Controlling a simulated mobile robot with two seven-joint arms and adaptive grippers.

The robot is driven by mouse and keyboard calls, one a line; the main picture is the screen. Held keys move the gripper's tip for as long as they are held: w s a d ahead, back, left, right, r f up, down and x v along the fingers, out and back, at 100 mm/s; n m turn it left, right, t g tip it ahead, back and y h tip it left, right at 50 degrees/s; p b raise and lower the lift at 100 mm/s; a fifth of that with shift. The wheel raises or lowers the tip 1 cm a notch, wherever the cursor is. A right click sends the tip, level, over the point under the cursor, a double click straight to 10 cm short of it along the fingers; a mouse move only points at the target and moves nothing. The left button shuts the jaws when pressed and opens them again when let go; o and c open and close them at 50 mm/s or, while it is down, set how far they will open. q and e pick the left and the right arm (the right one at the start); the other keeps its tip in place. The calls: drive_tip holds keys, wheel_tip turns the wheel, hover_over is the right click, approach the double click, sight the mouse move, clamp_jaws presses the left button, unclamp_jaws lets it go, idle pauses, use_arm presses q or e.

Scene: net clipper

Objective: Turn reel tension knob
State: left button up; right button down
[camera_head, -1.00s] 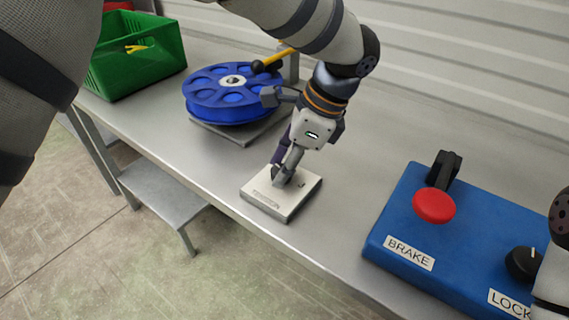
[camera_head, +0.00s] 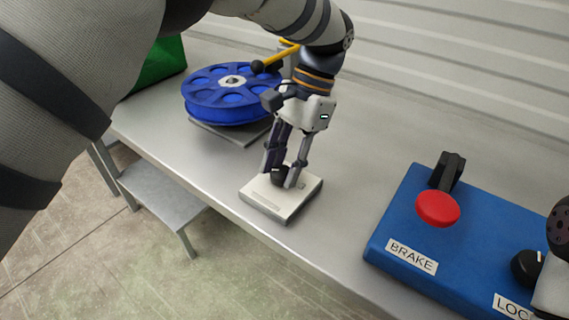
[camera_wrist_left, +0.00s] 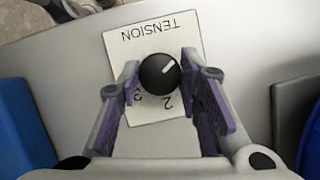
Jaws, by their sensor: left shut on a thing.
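The reel tension knob (camera_wrist_left: 160,74) is round and black with a white pointer line, set on a pale plate (camera_wrist_left: 125,45) marked TENSION. In the wrist view the plate reads upside down, the pointer slants to the upper right, and digits 2 and 3 show below the knob. My left gripper (camera_wrist_left: 161,84) has its fingers on either side of the knob, shut on it. In the head view the left gripper (camera_head: 281,180) points down at the plate, and the knob (camera_head: 279,175) shows between its fingers.
A blue reel (camera_head: 230,95) with a yellow-handled crank (camera_head: 272,61) stands behind the plate. A blue panel (camera_head: 405,230) at right carries a red brake button (camera_head: 438,208) and a black lock knob (camera_head: 526,267). A green crate (camera_head: 160,68) is at the back left.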

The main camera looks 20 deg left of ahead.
use_arm(q)
drive_tip(key=shift+n, duration=0.6)
drive_tip(key=shift+g, duration=0.3)
drive_tip(key=o, duration=1.1)
drive_tip(key=v, duration=0.7)
drive_tip(key=shift+a+r, duration=0.15)
drive_tip(key=shift+r, duration=0.1)
